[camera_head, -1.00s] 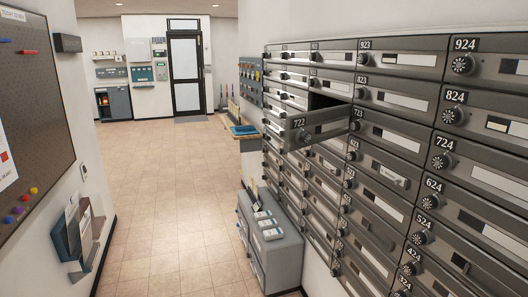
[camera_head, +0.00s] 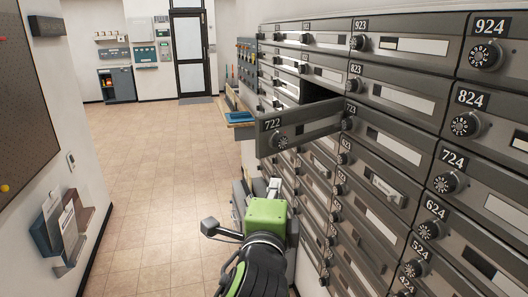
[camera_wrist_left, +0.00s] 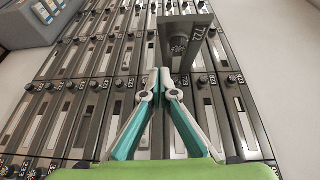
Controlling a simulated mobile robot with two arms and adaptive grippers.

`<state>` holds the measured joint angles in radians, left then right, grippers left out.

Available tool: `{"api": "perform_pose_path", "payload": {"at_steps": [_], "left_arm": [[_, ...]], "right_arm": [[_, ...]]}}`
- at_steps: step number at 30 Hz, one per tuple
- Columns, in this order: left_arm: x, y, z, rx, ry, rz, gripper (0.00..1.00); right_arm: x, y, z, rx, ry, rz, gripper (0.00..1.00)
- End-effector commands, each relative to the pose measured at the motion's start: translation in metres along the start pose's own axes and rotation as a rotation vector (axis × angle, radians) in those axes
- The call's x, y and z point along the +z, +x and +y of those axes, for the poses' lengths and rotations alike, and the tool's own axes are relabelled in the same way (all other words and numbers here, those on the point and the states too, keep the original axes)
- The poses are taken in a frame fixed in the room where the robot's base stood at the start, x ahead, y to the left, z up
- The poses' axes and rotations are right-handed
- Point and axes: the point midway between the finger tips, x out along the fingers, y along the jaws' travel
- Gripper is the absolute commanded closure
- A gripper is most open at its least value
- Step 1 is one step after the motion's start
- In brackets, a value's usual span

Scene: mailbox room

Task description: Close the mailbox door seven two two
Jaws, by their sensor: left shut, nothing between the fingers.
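The mailbox door 722 (camera_head: 300,127) stands swung out from the mailbox wall, with its number plate and dial at its free end. A dark opening (camera_head: 318,92) shows behind it. The door also shows in the left wrist view (camera_wrist_left: 185,42), just ahead of the fingers. My left gripper (camera_head: 273,186) is below door 722 in the head view. In the left wrist view its fingers (camera_wrist_left: 160,78) are shut with nothing between them. Whether the fingertips touch the door I cannot tell. My right gripper is not in view.
The mailbox wall (camera_head: 395,150) fills the right side, its other doors closed. A grey cabinet (camera_wrist_left: 35,18) stands near the wall's foot. A wooden ledge with a blue tray (camera_head: 240,117) is farther back. The tiled floor (camera_head: 150,170) at left is clear.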

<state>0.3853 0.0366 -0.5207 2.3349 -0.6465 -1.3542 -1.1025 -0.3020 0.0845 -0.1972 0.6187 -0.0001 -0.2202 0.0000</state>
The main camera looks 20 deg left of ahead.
Motion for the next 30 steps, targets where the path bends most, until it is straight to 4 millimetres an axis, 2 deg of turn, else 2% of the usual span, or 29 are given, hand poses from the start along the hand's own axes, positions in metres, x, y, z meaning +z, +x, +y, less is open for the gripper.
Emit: {"api": "perform_pose_path", "payload": {"at_steps": [1, 3, 7, 11, 21, 24, 30], "left_arm": [[0.004, -0.008, -0.013, -0.023, 0.001, -0.005, 1.00], [0.007, -0.013, -0.022, -0.037, 0.005, -0.010, 1.00], [0.009, -0.006, -0.027, -0.043, 0.009, -0.015, 1.00], [0.010, 0.016, -0.029, -0.041, 0.010, -0.015, 1.00], [0.011, 0.088, -0.032, -0.040, 0.008, -0.015, 1.00], [0.025, 0.098, -0.032, -0.040, 0.008, -0.016, 1.00], [0.037, 0.111, -0.030, -0.040, 0.006, -0.014, 1.00]], "right_arm": [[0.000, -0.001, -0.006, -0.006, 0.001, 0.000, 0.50], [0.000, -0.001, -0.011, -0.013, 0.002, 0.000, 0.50], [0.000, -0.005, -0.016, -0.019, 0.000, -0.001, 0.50], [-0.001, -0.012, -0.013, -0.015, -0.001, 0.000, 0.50], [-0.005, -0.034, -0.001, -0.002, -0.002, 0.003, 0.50], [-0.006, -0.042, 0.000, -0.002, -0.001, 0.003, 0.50], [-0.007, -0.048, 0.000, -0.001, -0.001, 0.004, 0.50]]}}
